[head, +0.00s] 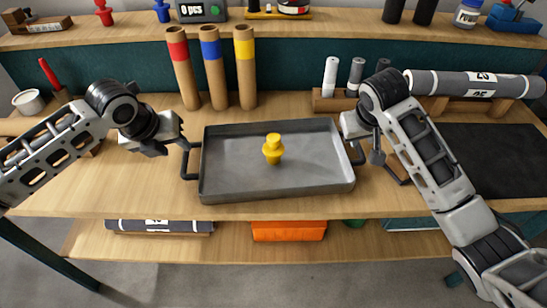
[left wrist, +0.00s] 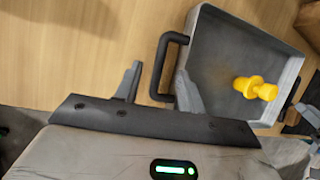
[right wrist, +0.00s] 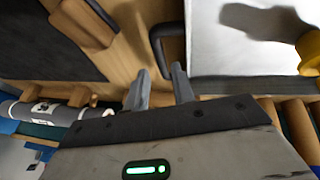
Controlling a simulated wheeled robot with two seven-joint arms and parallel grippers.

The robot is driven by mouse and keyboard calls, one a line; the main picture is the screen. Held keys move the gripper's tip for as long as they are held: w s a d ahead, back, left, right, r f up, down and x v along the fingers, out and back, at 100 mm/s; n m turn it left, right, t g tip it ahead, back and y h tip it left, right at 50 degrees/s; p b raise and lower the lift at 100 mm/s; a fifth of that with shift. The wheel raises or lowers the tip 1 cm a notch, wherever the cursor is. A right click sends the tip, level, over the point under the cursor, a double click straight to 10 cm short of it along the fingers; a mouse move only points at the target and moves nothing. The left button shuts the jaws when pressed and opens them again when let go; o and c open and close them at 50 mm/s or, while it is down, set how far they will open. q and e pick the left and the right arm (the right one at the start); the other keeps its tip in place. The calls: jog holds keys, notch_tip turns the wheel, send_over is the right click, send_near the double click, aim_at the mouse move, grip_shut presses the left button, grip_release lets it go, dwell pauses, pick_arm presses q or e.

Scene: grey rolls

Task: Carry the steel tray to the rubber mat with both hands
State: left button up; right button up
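The grey steel tray (head: 230,185) lies on the wooden bench top with a black handle at each end. A yellow peg-like piece (head: 273,149) stands in it. The dark rubber mat (head: 490,165) lies on the bench to the right, apart from the tray; its edge shows in the right wrist view (right wrist: 40,45). My left gripper (head: 172,148) is open at the tray's left handle (left wrist: 163,65), which shows between its fingers. My right gripper (head: 367,150) is open at the right handle (right wrist: 163,45), which shows between its fingers. Neither hold is closed.
Red, blue and yellow-topped tubes (head: 212,75) stand behind the tray. Small rolls stand in a wooden holder (head: 325,100), and large grey rolls (head: 475,84) lie at back right. A wood-and-black item (head: 395,172) sits between tray and mat. An orange box (head: 289,231) is on the lower shelf.

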aim_at(184, 154)
pick_arm(q)
jog(key=shift+x, duration=2.75)
pick_arm(e)
jog(key=shift+x, duration=2.7)
pick_arm(q)
jog(key=c, duration=0.5)
pick_arm(e)
jog(key=c, duration=0.5)
pick_arm(q)
grip_shut()
pick_arm(e)
grip_shut()
pick_arm(q)
jog(key=shift+r, duration=0.1)
pick_arm(e)
jog(key=shift+r, duration=0.1)
